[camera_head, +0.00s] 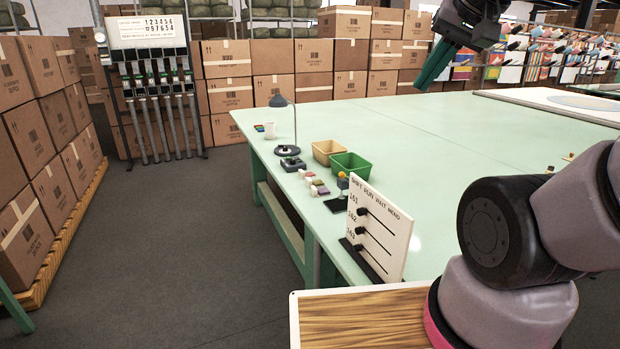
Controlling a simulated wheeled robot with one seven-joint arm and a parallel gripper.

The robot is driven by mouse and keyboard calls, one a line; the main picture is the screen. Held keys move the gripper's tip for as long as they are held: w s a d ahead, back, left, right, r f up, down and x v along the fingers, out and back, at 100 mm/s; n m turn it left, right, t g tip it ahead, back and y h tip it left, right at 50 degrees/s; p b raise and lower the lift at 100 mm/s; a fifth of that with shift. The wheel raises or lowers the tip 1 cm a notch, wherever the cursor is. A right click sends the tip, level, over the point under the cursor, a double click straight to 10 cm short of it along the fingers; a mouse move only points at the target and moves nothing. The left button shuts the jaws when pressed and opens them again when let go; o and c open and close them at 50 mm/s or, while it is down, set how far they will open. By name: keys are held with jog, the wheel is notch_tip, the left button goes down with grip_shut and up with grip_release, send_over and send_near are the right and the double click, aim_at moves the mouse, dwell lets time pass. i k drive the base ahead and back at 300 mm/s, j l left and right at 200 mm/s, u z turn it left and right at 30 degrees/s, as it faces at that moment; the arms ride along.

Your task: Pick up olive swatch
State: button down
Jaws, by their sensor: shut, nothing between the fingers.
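A small group of coloured swatches lies near the left edge of the pale green table (460,140), in front of the bins. One of them looks olive-green (318,182), though it is very small here and its colour is hard to be sure of. A purple swatch (323,190) and pale ones lie close around it. My gripper (432,68), black with green fingers, hangs high above the far part of the table at the upper right. It is shut and empty, well apart from the swatches.
A tan bin (327,151) and a green bin (351,166) stand beside the swatches. A white slotted board (380,229) stands upright in front. The table's middle is clear.

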aim_at(319, 182)
jog(key=j+z, duration=0.2)
jog(key=j, duration=0.6)
jog(key=i+j+z, duration=0.1)
jog(key=j, duration=0.2)
jog(key=i+j+z, duration=0.2)
jog(key=i+j, duration=0.15)
jog(key=j, duration=0.25)
jog(key=i+j+z, duration=0.1)
jog(key=j, duration=0.2)
